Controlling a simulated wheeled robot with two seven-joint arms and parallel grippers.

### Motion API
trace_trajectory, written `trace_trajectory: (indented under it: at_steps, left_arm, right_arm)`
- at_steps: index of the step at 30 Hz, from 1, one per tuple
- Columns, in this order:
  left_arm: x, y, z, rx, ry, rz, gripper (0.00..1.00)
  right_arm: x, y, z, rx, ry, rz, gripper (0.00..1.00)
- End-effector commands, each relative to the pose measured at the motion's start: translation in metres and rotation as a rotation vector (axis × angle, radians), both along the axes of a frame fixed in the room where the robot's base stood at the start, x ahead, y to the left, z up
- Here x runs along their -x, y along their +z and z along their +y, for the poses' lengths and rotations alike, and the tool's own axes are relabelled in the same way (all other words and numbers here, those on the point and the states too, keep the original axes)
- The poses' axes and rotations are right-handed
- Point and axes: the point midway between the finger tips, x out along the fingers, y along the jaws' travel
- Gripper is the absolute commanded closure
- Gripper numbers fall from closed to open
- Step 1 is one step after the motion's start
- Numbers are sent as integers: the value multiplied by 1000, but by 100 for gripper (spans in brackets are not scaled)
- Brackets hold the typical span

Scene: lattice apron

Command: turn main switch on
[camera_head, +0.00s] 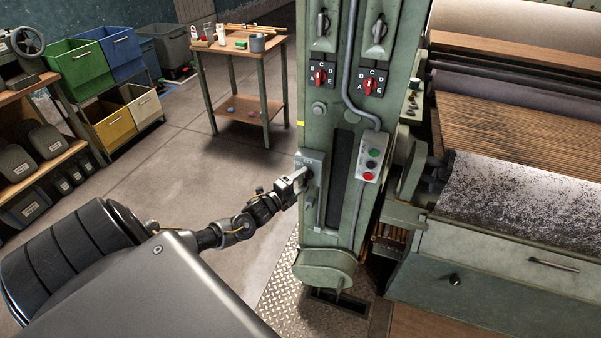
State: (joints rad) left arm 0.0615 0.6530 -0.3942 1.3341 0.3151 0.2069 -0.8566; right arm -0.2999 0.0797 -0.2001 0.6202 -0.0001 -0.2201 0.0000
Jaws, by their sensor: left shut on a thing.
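The main switch (312,162) is on a small grey plate on the left side of the green machine column (345,230). My left gripper (301,178) comes in from the left and is at this plate, shut on the switch's handle. The fingers and the plate are small here, so the handle's exact position cannot be read. My right gripper is not in view.
A button box (371,158) with green, black and red buttons sits right of the switch. Two red-knobbed selectors (371,86) are higher up. The machine's roller (530,195) is at right. A small table (240,58) and coloured bins (80,65) stand behind; the floor at left is clear.

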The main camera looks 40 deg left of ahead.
Motion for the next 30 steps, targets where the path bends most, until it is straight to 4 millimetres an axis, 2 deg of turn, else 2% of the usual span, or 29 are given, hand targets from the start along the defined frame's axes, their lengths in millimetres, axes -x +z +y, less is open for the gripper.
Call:
trace_trajectory:
  at_steps: [1,5,16,20,30]
  left_arm:
    - [1,-2,0,-3,-1,3,32]
    - [0,-1,0,-2,-1,2,15]
    - [6,-1,0,-1,-1,2,15]
    - [25,-3,2,-1,0,3,15]
    - [89,-2,5,0,-2,3,15]
  right_arm:
    - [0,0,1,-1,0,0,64]
    - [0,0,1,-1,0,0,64]
    - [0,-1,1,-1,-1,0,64]
    - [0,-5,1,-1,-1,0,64]
    - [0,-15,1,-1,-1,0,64]
